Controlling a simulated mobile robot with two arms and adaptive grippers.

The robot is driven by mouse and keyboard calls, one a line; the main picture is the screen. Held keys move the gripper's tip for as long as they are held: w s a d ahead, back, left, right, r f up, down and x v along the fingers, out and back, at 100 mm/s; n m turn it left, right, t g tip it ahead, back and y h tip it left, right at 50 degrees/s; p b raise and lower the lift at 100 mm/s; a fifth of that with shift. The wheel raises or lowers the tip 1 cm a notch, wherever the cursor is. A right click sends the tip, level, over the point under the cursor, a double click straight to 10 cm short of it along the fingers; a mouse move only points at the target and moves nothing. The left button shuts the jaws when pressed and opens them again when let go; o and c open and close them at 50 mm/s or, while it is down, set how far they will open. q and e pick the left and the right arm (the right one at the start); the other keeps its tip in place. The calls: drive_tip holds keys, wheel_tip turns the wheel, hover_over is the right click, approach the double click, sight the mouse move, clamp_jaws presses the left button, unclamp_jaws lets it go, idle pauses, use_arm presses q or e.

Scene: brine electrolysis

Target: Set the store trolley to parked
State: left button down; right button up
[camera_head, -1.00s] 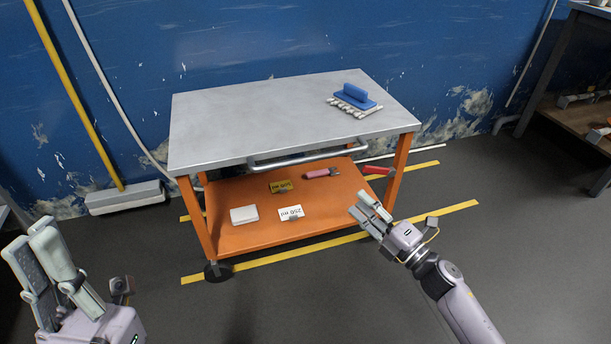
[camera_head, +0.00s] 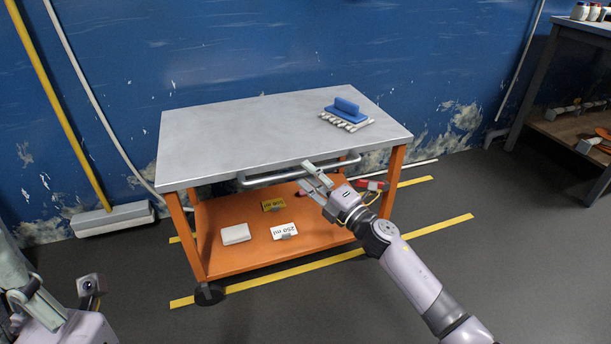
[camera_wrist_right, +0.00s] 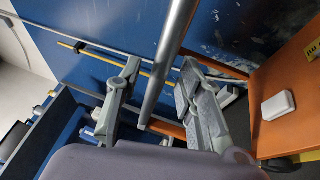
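The trolley has a grey metal top (camera_head: 230,135), an orange lower shelf (camera_head: 240,260) and a grey bar handle (camera_head: 262,179) along its front. A black front-left wheel (camera_head: 209,294) stands at the front yellow floor line (camera_head: 420,231). A red part (camera_head: 372,185) shows by the right leg, partly behind my right wrist. My right gripper (camera_head: 304,174) is at the right part of the handle. In the right wrist view the handle (camera_wrist_right: 167,70) runs between the open, apart fingers (camera_wrist_right: 160,95). My left gripper (camera_head: 18,275) is cut off at the left edge; its fingertips are unclear.
A blue-handled rack or brush (camera_head: 345,108) lies on the trolley top. The shelf holds a white box (camera_head: 236,234), a yellow label (camera_head: 273,204) and a white label (camera_head: 284,231). A workbench (camera_head: 560,100) stands right; the front floor is clear.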

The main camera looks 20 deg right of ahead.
drive_tip(key=shift+x, duration=0.9)
clamp_jaws()
